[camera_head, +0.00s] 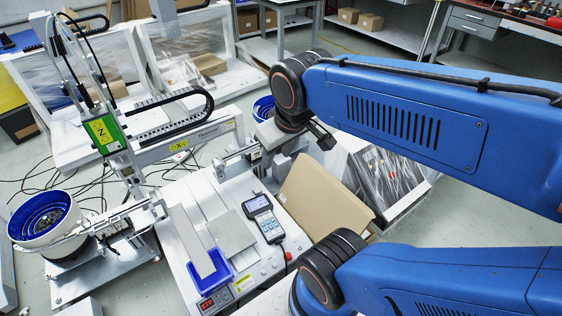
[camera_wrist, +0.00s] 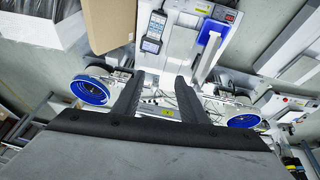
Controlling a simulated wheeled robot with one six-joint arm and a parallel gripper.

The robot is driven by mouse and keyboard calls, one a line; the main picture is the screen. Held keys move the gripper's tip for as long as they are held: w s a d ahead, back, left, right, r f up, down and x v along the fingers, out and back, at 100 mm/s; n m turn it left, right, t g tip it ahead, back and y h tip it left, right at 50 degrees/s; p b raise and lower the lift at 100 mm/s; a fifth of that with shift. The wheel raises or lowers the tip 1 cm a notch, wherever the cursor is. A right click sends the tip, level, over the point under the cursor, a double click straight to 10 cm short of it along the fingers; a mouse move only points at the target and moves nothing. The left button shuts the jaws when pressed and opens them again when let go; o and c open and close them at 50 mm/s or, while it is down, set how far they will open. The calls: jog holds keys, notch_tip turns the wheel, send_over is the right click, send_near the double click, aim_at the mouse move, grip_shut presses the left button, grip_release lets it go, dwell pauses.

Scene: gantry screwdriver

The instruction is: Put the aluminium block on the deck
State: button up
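A long pale grey bar (camera_head: 190,242), which looks like the aluminium block, has its near end at a small blue tray (camera_head: 222,277) on the white machine deck (camera_head: 180,200). I cannot tell whether it stands or lies. The bar (camera_wrist: 205,62) and the blue tray (camera_wrist: 214,30) also show in the wrist view, right of the fingers. A flat grey square plate (camera_head: 232,232) lies on the deck beside the bar. My gripper (camera_wrist: 160,76) is open, with nothing between its fingers, and is apart from the bar. In the head view its fingertips are not clear.
A handheld controller (camera_head: 264,220) lies on the deck right of the plate, beside a cardboard box (camera_head: 322,195). The gantry with its green Z unit (camera_head: 104,130) spans the back of the deck. A blue-lined bowl feeder (camera_head: 45,218) stands at left.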

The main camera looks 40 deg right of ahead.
jog(key=shift+s+a+m+y, duration=0.2)
jog(key=shift+s+a, duration=0.1)
jog(key=shift+s, duration=0.45)
jog(key=shift+s+a+m+y, duration=0.1)
jog(key=shift+s+a+m, duration=0.15)
jog(key=shift+s, duration=0.5)
